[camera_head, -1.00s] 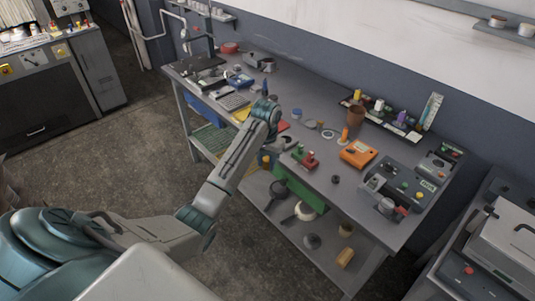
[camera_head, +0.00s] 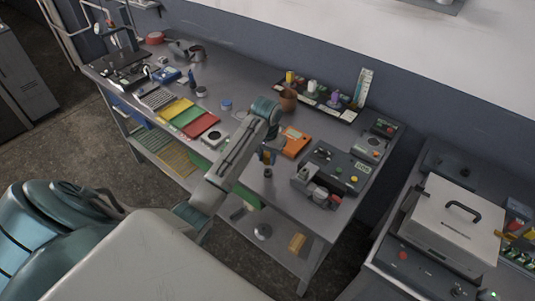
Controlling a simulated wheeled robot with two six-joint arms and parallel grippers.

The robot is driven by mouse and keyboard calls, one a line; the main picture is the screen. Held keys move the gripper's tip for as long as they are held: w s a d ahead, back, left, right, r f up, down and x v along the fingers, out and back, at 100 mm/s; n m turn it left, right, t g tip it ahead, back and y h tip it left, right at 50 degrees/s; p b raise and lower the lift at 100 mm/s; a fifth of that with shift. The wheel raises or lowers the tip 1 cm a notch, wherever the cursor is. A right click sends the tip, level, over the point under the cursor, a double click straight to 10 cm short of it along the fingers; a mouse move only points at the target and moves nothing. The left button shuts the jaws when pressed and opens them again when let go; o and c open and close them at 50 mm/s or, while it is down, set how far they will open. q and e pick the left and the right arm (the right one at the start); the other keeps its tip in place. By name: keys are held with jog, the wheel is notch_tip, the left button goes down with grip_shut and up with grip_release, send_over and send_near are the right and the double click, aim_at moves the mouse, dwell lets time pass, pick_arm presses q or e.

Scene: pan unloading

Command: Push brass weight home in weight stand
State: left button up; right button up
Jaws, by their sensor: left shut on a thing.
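My left gripper (camera_head: 267,154) is over the front part of the grey workbench, pointing down. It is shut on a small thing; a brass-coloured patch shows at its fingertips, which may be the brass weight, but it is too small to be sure. Just below the fingertips a small dark round piece (camera_head: 268,173) sits on the bench. I cannot tell whether it belongs to the weight stand or whether the held thing touches it. I cannot make out the weight stand clearly; my left arm hides part of the bench. My right gripper is not in view.
An orange box (camera_head: 295,141) lies just behind the gripper. A dark control unit (camera_head: 331,171) stands to the right. A brown cup (camera_head: 288,100) and a black tray (camera_head: 318,103) stand behind. Coloured panels (camera_head: 187,117) lie left. The bench top (camera_head: 251,79) at the back is fairly clear.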

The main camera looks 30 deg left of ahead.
aim_at(267, 163)
pick_arm(q)
jog(key=shift+f, duration=0.5)
jog(key=shift+w+f, duration=0.2)
jog(key=shift+f, duration=0.75)
jog(key=shift+s+f, duration=0.1)
jog(key=shift+f, duration=0.25)
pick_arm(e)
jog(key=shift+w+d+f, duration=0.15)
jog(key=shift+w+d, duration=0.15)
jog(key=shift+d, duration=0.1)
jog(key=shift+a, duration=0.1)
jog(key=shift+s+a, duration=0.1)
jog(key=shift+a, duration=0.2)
